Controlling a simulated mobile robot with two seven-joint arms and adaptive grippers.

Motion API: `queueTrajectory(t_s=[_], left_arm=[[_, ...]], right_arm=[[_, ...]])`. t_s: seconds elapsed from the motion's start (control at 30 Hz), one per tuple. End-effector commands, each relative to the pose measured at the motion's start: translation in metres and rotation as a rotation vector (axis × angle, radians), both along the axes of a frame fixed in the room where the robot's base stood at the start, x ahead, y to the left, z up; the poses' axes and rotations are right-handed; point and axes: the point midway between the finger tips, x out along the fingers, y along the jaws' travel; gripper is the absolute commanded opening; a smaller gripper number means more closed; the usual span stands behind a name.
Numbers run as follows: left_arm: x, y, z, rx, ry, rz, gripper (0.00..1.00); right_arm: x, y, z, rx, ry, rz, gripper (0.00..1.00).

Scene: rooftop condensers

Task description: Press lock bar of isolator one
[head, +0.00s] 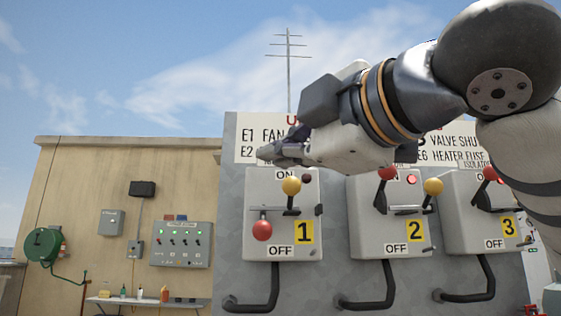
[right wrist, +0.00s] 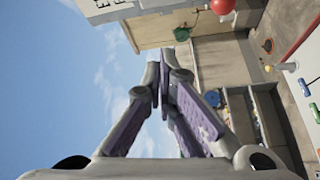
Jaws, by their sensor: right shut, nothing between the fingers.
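Isolator one (head: 256,190) is a grey box with a yellow "1" label on the grey panel. Its red-ball lever (head: 262,229) is down, near the OFF plate. A yellow ball (head: 291,185) on a dark stem stands upright, and a thin horizontal bar (head: 268,208) crosses below it; I cannot tell which part is the lock bar. My right gripper (head: 266,152) is shut and empty, pointing left, above the box and apart from it in the picture. Its closed fingertips also show in the right wrist view (right wrist: 165,72). My left gripper is out of view.
Isolator two (head: 365,228) and isolator three (head: 463,228) are to the right, red-ball levers up. Thick black conduits (head: 275,290) run below the boxes. A beige wall with a control box (head: 181,258), a green hose reel (head: 43,245) and a shelf (head: 130,300) are left.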

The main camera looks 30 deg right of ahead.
Motion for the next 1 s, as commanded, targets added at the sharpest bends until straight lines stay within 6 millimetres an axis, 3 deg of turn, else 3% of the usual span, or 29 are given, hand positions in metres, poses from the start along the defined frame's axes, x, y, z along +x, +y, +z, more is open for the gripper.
queueTrajectory(t_s=[0.4,0.6,1.0], left_arm=[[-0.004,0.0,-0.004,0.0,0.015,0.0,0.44],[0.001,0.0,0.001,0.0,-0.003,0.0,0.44],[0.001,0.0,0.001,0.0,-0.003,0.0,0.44]], right_arm=[[0.092,0.007,0.003,0.0,0.006,-0.002,0.0],[0.078,-0.025,0.0,0.0,0.0,-0.003,0.0],[0.077,-0.032,-0.003,-0.001,0.002,-0.002,0.0]])
